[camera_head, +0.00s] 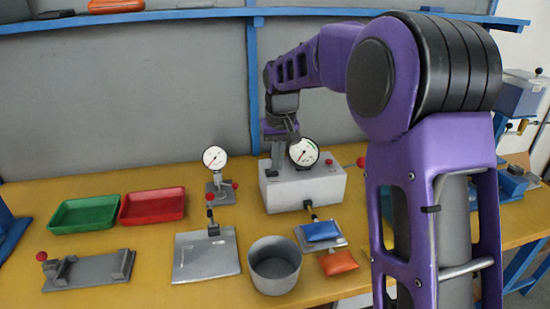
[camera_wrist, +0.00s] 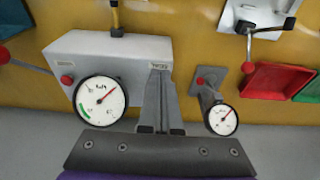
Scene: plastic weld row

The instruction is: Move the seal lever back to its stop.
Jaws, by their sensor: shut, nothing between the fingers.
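A lever with a red knob (camera_head: 360,162) sticks out from the right side of a pale grey box (camera_head: 315,190) with a round dial (camera_head: 303,152). In the wrist view this lever's red knob (camera_wrist: 4,55) is at the left edge, its rod running to the box (camera_wrist: 140,50). No readable label shows which lever is the seal lever. My gripper (camera_head: 276,173) is at the box's back left, beside the dial. Its fingers (camera_wrist: 160,72) are together and empty, apart from the lever knob. Whether they touch the box is unclear.
A gauge stand (camera_head: 216,187) with a red-knobbed lever stands left of the box. A flat plate (camera_head: 200,268), a grey pot (camera_head: 275,275), a blue pad (camera_head: 321,231) and an orange pouch (camera_head: 338,263) lie in front. Green (camera_head: 84,228) and red (camera_head: 152,206) trays sit left.

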